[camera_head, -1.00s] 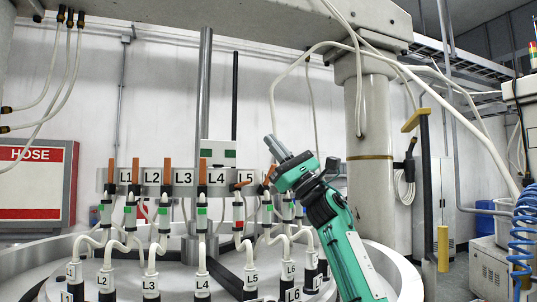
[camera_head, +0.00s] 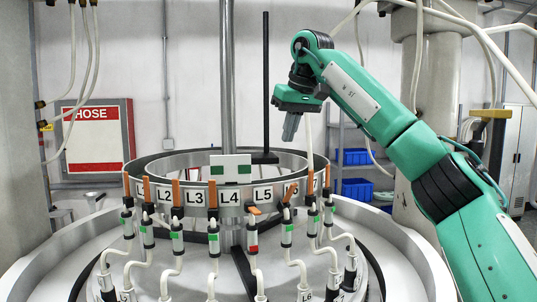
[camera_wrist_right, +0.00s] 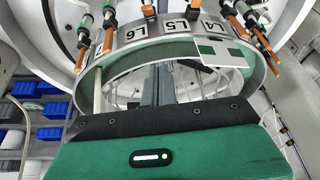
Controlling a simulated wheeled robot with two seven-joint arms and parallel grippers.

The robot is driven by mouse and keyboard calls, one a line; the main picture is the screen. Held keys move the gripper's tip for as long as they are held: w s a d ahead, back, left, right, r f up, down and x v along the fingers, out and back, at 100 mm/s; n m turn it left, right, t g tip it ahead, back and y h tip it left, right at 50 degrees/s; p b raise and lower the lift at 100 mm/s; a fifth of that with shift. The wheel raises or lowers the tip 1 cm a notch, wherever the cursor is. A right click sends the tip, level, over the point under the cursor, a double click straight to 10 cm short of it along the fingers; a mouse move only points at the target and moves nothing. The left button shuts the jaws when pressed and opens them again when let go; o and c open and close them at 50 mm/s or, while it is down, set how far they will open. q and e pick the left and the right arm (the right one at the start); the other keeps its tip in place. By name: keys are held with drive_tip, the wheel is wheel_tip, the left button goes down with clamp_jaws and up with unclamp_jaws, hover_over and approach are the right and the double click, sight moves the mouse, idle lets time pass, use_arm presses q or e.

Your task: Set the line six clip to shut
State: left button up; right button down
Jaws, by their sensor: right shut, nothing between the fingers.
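The line six clip is an orange lever (camera_head: 291,191) in front of the L6 label on the metal ring (camera_head: 175,168). It leans a little, its top to the right, above a dark valve body with a green mark (camera_head: 287,236). My right gripper (camera_head: 290,136) is shut and empty, pointing down above the ring, apart from the clip. In the right wrist view its fingers (camera_wrist_right: 157,88) show over the ring, with the L6 label (camera_wrist_right: 131,31) beyond them. My left gripper is not in view.
Several other orange clips stand upright along the ring, such as the L4 clip (camera_head: 212,194). The L5 clip (camera_head: 254,210) looks foreshortened, above a red mark. White hoses loop below. A steel column (camera_head: 227,80) and a black rod (camera_head: 266,90) rise behind.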

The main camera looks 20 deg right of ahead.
drive_tip(key=d, duration=0.1)
drive_tip(key=p, duration=0.4)
hover_over(290, 190)
drive_tip(key=w, duration=0.5)
drive_tip(key=shift+h, duration=0.3)
drive_tip(key=f, duration=0.5)
drive_tip(key=d+f, duration=0.1)
drive_tip(key=f, duration=0.2)
drive_tip(key=shift+s+f, duration=0.15)
drive_tip(key=shift+f, duration=0.15)
drive_tip(key=shift+s+a+f, duration=0.1)
drive_tip(key=shift+s+f, duration=0.6)
drive_tip(key=shift+s, duration=0.3)
drive_tip(key=shift+s+f+p, duration=0.3)
drive_tip(key=shift+s+p, duration=0.15)
drive_tip(key=shift+s, duration=0.15)
drive_tip(key=shift+f, duration=0.25)
drive_tip(key=shift+s, duration=0.1)
